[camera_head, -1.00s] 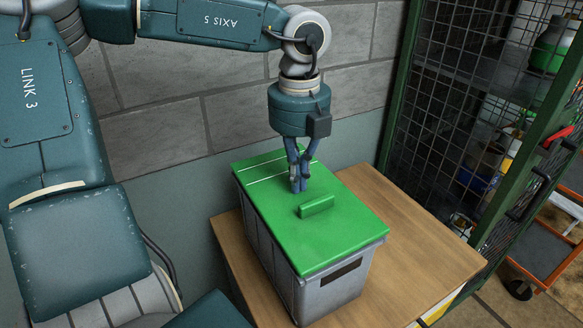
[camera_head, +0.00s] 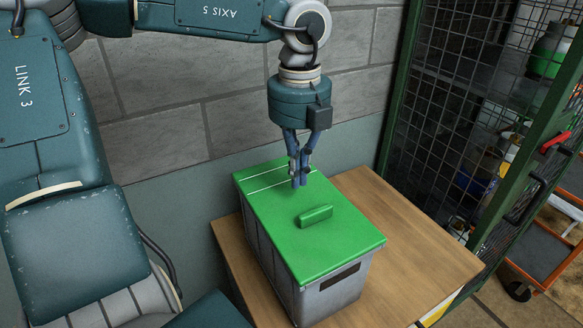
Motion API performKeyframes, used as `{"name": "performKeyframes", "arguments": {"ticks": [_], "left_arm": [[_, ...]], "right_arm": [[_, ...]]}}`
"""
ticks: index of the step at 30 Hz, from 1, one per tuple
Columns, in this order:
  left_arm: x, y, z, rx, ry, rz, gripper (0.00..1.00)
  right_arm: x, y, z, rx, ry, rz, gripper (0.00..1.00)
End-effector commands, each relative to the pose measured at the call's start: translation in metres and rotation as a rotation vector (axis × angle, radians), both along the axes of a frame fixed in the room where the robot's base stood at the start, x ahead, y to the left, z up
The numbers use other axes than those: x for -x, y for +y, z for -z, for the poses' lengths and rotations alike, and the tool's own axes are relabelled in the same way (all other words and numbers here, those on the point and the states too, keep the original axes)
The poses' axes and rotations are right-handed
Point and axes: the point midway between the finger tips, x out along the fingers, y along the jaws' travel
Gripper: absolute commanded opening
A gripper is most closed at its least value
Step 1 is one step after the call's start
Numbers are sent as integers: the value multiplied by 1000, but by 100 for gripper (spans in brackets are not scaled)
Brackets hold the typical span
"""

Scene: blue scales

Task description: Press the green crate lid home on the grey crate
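The green lid (camera_head: 345,245) lies on top of the grey crate (camera_head: 335,295), covering its opening. It looks level, with its edge down close around the crate's rim; I cannot tell whether it is fully seated. A raised green handle (camera_head: 316,216) stands on the lid. My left gripper (camera_head: 300,184) points straight down over the lid, behind the handle. Its blue fingers are together with nothing between them. The tips appear to be just above the lid, though a small gap is hard to judge. My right gripper is out of view.
The crate stands on a wooden table (camera_head: 420,262) with bare top to its right. A grey block wall (camera_head: 240,115) is close behind. A green-framed mesh cage (camera_head: 450,110) with shelves stands at the right, beside an orange-framed cart (camera_head: 545,250).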

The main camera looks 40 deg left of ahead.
Motion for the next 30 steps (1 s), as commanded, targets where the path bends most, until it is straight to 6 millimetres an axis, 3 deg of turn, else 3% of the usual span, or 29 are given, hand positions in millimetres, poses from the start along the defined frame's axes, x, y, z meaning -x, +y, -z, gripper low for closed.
{"name": "performKeyframes", "arguments": {"ticks": [21, 30], "left_arm": [[0, 0, -59, 0, 0, -1, 0], [0, 0, -61, 1, 1, -1, 0]], "right_arm": [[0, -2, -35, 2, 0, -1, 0], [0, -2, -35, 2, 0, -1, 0]]}}
